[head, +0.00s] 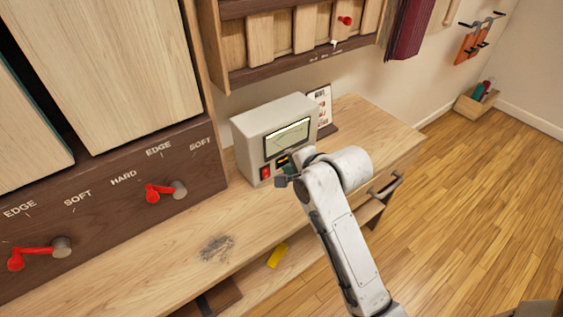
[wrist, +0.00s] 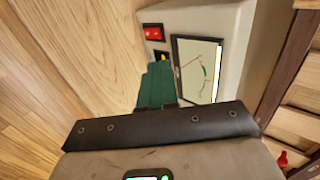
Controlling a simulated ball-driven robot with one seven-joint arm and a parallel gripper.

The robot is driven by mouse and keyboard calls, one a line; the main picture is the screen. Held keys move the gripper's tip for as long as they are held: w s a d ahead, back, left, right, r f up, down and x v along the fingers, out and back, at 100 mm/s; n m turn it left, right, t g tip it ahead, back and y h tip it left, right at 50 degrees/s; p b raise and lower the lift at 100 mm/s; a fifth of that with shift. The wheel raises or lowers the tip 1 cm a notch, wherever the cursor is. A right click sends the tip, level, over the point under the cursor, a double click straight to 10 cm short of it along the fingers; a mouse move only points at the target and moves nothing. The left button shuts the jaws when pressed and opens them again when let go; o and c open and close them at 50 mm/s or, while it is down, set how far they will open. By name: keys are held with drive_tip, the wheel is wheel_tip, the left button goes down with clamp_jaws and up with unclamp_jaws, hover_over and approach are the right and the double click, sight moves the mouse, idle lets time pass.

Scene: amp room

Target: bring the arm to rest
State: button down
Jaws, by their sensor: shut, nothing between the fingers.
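My white arm reaches up from the lower right in the head view and bends at the top. My gripper (head: 283,163) is just in front of the meter box (head: 251,133), near its lower front. The box is light grey, with a dial screen and a red switch (head: 265,173). In the wrist view my gripper (wrist: 158,70) shows green fingers together, with nothing seen between them. Their tips lie close below the yellow mark (wrist: 162,56) and the red switch (wrist: 153,33) in the picture. I cannot tell whether they touch the box.
The wooden bench (head: 175,250) has a dark smudge (head: 215,248) and a yellow piece (head: 277,255) by its front edge. A cabinet with red levers (head: 160,192) stands at left. A shelf (head: 290,62) hangs above. Open floor (head: 480,190) lies right.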

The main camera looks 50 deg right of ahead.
idle(0.3)
drive_tip(key=s+a+f+n+g+y, duration=0.1)
drive_tip(key=s+a+f+n+g, duration=0.1)
drive_tip(key=s+a+f+n, duration=0.2)
drive_tip(key=s+a+f+n+g, duration=0.3)
drive_tip(key=s+a+f+n, duration=0.2)
drive_tip(key=s+n, duration=0.5)
drive_tip(key=s+a+f+n+g+y, duration=0.1)
drive_tip(key=s+a+f+n+g, duration=0.2)
drive_tip(key=s+a+f+n, duration=0.1)
drive_tip(key=s+a+n, duration=0.1)
drive_tip(key=s+n, duration=0.1)
drive_tip(key=s, duration=0.1)
drive_tip(key=shift+a+f+n+y, duration=0.25)
drive_tip(key=shift+a+n+y, duration=0.05)
drive_tip(key=shift+a+n, duration=0.1)
drive_tip(key=shift+w+d, duration=0.1)
